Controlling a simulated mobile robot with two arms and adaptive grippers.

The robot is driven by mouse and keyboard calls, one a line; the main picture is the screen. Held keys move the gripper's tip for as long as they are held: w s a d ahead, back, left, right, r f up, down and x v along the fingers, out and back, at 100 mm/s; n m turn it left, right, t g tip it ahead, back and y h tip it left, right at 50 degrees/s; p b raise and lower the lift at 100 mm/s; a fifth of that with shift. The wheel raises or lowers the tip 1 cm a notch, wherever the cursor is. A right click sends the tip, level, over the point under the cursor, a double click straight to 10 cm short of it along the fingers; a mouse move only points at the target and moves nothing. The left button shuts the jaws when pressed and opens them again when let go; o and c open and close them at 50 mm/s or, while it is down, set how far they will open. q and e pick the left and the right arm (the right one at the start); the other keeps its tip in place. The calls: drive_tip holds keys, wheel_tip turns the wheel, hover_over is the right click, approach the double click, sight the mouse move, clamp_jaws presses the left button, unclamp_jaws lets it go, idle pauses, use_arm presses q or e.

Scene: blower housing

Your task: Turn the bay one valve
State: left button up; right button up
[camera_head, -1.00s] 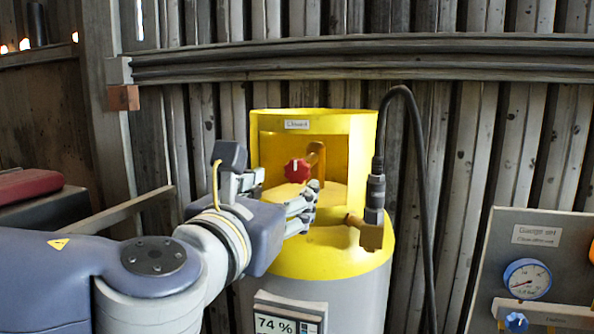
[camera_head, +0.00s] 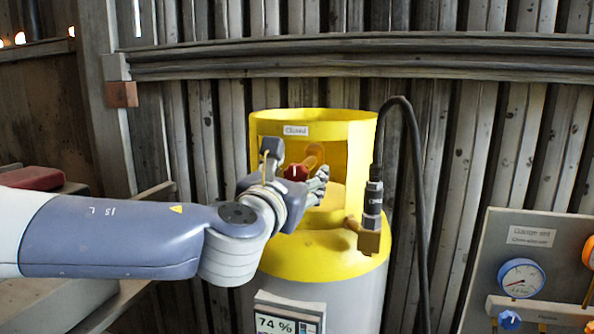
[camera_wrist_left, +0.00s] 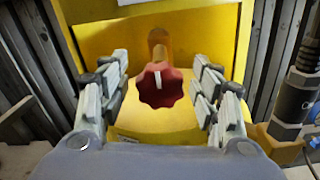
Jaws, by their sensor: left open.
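The red valve knob (camera_head: 296,172) with a white mark sits inside the yellow collar of a grey and yellow cylinder (camera_head: 320,250). The knob also shows in the left wrist view (camera_wrist_left: 159,85), on a brass-coloured stem. My left gripper (camera_head: 318,180) is at the collar's opening, at about the knob's height. In the left wrist view, my left gripper (camera_wrist_left: 160,95) is open, with one finger on each side of the knob and a gap on both sides. A label on the collar (camera_head: 296,130) appears to read "Closed". My right gripper is not in view.
A black hose (camera_head: 418,180) rises from a fitting on a brass side valve (camera_head: 370,236) right of the collar. A gauge panel (camera_head: 545,232) stands at the right. A display reading 74 % (camera_head: 287,318) is on the cylinder's front. A wooden wall is behind.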

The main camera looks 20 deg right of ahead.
use_arm(q)
drive_tip(key=c, duration=1.1)
